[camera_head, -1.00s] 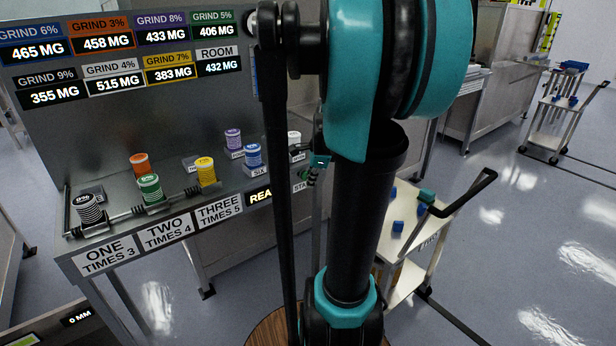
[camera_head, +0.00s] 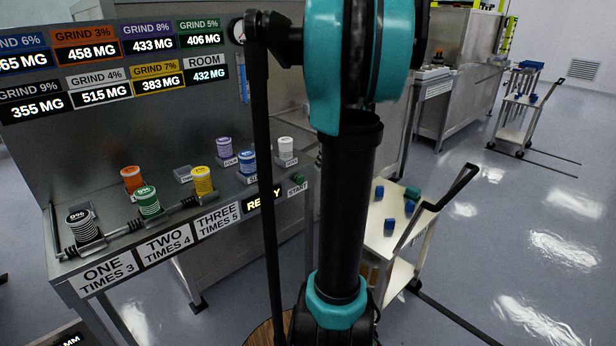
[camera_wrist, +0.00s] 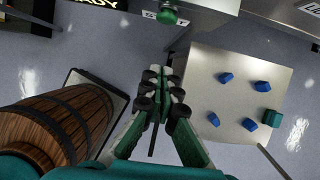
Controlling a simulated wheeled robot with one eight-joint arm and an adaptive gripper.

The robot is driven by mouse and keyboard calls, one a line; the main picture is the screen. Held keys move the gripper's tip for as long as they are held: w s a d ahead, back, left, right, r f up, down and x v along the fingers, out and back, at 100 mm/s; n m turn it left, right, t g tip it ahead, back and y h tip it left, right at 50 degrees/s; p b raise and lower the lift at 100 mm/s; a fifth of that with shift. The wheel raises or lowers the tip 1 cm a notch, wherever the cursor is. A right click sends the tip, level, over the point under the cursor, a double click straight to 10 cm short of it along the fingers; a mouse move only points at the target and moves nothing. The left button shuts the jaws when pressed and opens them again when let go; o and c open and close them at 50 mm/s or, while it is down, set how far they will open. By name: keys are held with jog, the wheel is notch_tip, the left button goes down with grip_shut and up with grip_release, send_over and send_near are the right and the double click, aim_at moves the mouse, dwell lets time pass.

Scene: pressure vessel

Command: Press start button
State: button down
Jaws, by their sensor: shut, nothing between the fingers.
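The green start button (camera_head: 298,180) sits at the right end of the bench's front edge, above the START label (camera_head: 297,190). In the wrist view the round green button (camera_wrist: 168,16) is at the top, ahead of my fingertips and apart from them. My gripper (camera_wrist: 163,76) is shut and empty, with its dark-padded fingers together over the floor. In the head view my gripper is hidden behind my arm. The lit READY display (camera_head: 263,198) is left of the button and partly covered by my arm.
Several colored jars stand on the bench (camera_head: 120,213). A white cart (camera_head: 385,236) with blue and green blocks is at the right; its top (camera_wrist: 232,65) shows in the wrist view. A wooden barrel (camera_wrist: 55,122) is at the lower left there.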

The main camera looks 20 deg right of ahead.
aim_at(301, 181)
jog(key=w+a+f, duration=0.2)
jog(key=w+f, duration=0.5)
jog(key=f, duration=0.2)
jog(key=shift+a, duration=0.3)
jog(key=shift+w, duration=0.15)
